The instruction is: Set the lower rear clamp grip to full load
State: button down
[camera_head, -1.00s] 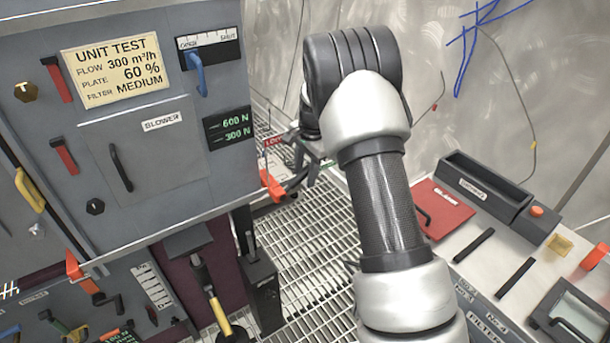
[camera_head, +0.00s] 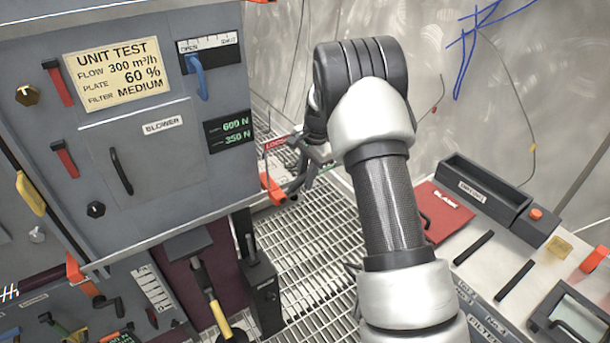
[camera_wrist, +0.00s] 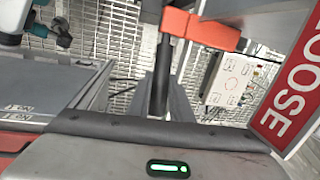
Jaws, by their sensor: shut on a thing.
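The lower rear clamp grip is an orange-red piece (camera_head: 272,188) at the lower right corner of the grey cabinet. In the wrist view its orange part (camera_wrist: 205,30) is at the top, with a dark bar running down between my fingers. My gripper (camera_head: 301,178) is at the clamp, right of the cabinet, and is shut on the grip; its fingers show in the wrist view (camera_wrist: 160,98). The exact contact is partly hidden. A red LOOSE sign (camera_wrist: 290,85) is beside the clamp. The cabinet display (camera_head: 230,131) reads 600 N above and 350 N below.
The unit test plate (camera_head: 118,73) and blower door (camera_head: 145,150) are on the cabinet. Another orange clamp part (camera_head: 75,270) is at lower left. A bench (camera_head: 500,250) with a red sheet stands right. Grating floor (camera_head: 315,235) lies between.

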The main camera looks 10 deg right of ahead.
jog(key=shift+w+d+f+m+g+y+p, duration=0.15)
jog(key=shift+f+g+y, duration=0.2)
jog(key=shift+f+y, duration=0.45)
jog(key=shift+d+f+m+g+y+p, duration=0.15)
jog(key=shift+f+g+y, duration=0.15)
jog(key=shift+f+y, duration=0.45)
jog(key=shift+w+d+f+g+y+p, duration=0.15)
jog(key=shift+f+g+y, duration=0.3)
jog(key=shift+y, duration=0.5)
jog(key=shift+s+f, duration=0.1)
jog(key=shift+f, duration=0.05)
jog(key=c, duration=1.6)
grip_release()
jog(key=shift+c, duration=0.2)
jog(key=shift+o, duration=0.3)
